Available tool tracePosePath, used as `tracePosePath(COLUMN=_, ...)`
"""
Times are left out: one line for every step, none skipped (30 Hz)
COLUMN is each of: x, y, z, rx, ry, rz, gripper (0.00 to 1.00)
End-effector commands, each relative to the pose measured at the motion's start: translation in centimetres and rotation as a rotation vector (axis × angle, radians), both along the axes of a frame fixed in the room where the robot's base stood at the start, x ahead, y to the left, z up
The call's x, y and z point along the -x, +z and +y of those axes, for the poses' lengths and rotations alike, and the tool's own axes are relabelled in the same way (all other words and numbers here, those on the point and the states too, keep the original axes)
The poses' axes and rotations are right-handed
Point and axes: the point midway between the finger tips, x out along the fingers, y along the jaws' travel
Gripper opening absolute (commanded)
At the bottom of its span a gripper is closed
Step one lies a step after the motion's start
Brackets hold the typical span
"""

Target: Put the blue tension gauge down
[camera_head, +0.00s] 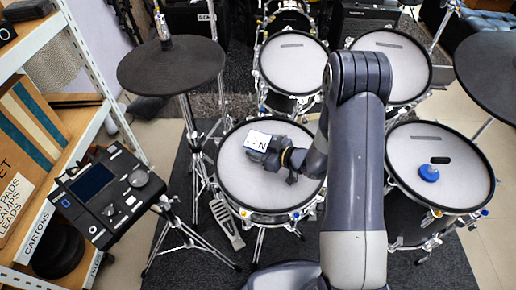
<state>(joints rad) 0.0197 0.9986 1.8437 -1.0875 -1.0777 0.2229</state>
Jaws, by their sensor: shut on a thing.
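My gripper (262,153) is low over the left front mesh pad (238,185), its end pointing left and down. I also cannot tell whether the gauge touches the pad. A separate small round blue piece (429,173) lies on the right front mesh pad (460,190).
Two more mesh pads (294,75) (400,82) stand behind. Dark cymbal pads (160,72) (500,70) flank the kit. A drum module (110,195) and a shelf (35,55) are at the left. The left front pad's lower part is clear.

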Motion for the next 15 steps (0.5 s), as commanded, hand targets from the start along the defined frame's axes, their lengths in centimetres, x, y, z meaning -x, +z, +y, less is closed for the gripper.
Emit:
tracePosePath(x=0.11, y=-0.36, z=0.0, rx=0.003, ry=0.001, rz=0.005, gripper=0.4)
tracePosePath(x=0.11, y=-0.37, z=0.0, rx=0.003, ry=0.001, rz=0.005, gripper=0.42)
tracePosePath(x=0.12, y=-0.41, z=0.0, rx=0.004, ry=0.001, rz=0.006, gripper=0.46)
tracePosePath(x=0.13, y=-0.43, z=0.0, rx=0.004, ry=0.001, rz=0.006, gripper=0.48)
tracePosePath(x=0.13, y=-0.44, z=-0.01, rx=0.004, ry=0.001, rz=0.006, gripper=0.51)
tracePosePath(x=0.14, y=-0.47, z=-0.01, rx=0.004, ry=0.001, rz=0.006, gripper=0.54)
tracePosePath(x=0.15, y=-0.5, z=0.0, rx=0.004, ry=0.001, rz=0.007, gripper=0.56)
tracePosePath(x=0.15, y=-0.52, z=-0.01, rx=0.004, ry=0.001, rz=0.007, gripper=0.59)
tracePosePath(x=0.16, y=-0.53, z=-0.01, rx=0.005, ry=0.0, rz=0.007, gripper=0.6)
tracePosePath(x=0.18, y=-0.55, z=-0.01, rx=0.005, ry=0.001, rz=0.008, gripper=0.6)
tracePosePath(x=0.19, y=-0.57, z=-0.01, rx=0.005, ry=0.001, rz=0.008, gripper=0.6)
tracePosePath(x=0.2, y=-0.59, z=-0.01, rx=0.005, ry=0.001, rz=0.008, gripper=0.6)
tracePosePath(x=0.2, y=-0.61, z=-0.02, rx=0.005, ry=0.001, rz=0.009, gripper=0.6)
tracePosePath(x=0.21, y=-0.63, z=-0.01, rx=0.005, ry=0.001, rz=0.009, gripper=0.6)
tracePosePath(x=0.22, y=-0.62, z=-0.01, rx=0.005, ry=0.001, rz=0.009, gripper=0.6)
